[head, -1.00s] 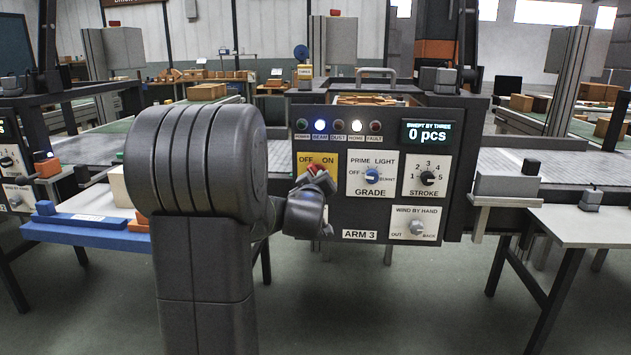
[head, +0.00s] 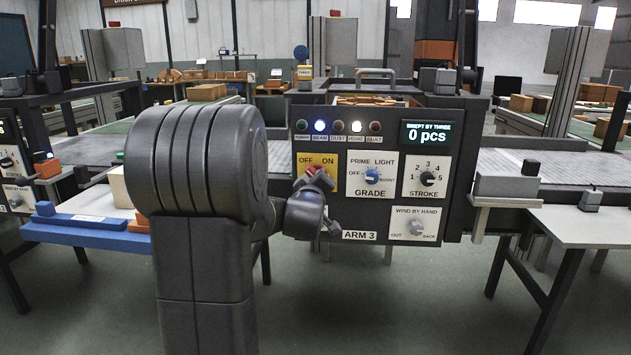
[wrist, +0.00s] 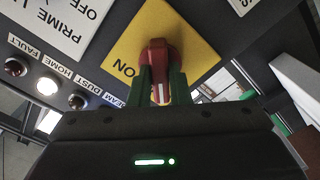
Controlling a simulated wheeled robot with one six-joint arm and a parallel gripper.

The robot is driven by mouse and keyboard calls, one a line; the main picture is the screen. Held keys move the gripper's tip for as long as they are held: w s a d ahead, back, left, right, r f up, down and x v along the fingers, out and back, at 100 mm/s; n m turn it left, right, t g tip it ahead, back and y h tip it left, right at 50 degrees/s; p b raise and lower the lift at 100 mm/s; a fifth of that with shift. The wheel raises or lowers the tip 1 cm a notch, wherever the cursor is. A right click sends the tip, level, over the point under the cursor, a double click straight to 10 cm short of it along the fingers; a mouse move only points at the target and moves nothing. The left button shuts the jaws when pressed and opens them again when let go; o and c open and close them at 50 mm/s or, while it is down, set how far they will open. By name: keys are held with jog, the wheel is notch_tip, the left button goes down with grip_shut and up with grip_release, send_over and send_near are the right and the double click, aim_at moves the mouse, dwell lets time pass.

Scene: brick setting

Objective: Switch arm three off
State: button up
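The panel marked ARM 3 (head: 360,236) faces me in the head view. Its red rotary switch (wrist: 158,55) sits on a yellow plate (wrist: 201,50) with OFF and ON above it. My gripper (wrist: 161,88) has its two green-sided fingers closed on both sides of the switch handle. The handle's white mark points down in the wrist view, which is up and left on the panel, toward the OFF side. ON reads clearly there; OFF is hidden. In the head view my gripper mostly covers the switch, and both words show above it.
The grade knob (head: 372,176), stroke knob (head: 427,178) and wind knob (head: 416,227) are right of the switch. The beam lamp (head: 320,126) and home lamp (head: 357,127) are lit. The display (head: 427,134) reads 0 pcs. A blue tray (head: 85,230) stands left.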

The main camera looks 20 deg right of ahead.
jog(key=o, duration=0.4)
jog(key=p+v, duration=0.1)
jog(key=v, duration=1.2)
jog(key=shift+s, duration=0.4)
jog(key=shift+a, duration=0.1)
jog(key=b+x, duration=0.1)
jog(key=x, duration=1.3)
jog(key=shift+a, duration=0.15)
